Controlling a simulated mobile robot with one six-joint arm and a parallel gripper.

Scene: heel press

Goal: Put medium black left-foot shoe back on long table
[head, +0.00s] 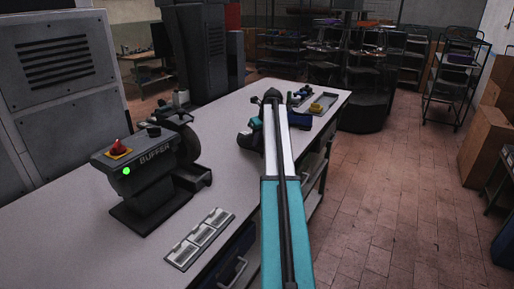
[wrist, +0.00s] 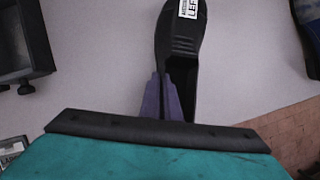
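The black shoe (wrist: 179,40) lies lengthwise in the upper middle of the wrist view, with a white label reading LEFT near the top edge. Its dark opening is toward me. My gripper (wrist: 161,98) has its two purple-grey fingers close together at the near end of the shoe, one outside its wall and one by the opening, pinching it. The long table (head: 90,215) spans the head view, and its pale top lies behind the shoe. I cannot tell whether the sole touches it. In the head view my arm hides much of this area.
A buffer machine (head: 150,175) stands on the table at left, with a label plate (head: 200,239) in front. A dark blue item (wrist: 307,30) is right of the shoe. A tray with a yellow item (head: 317,107) is at the far end. Brick floor (head: 385,210) is open at right.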

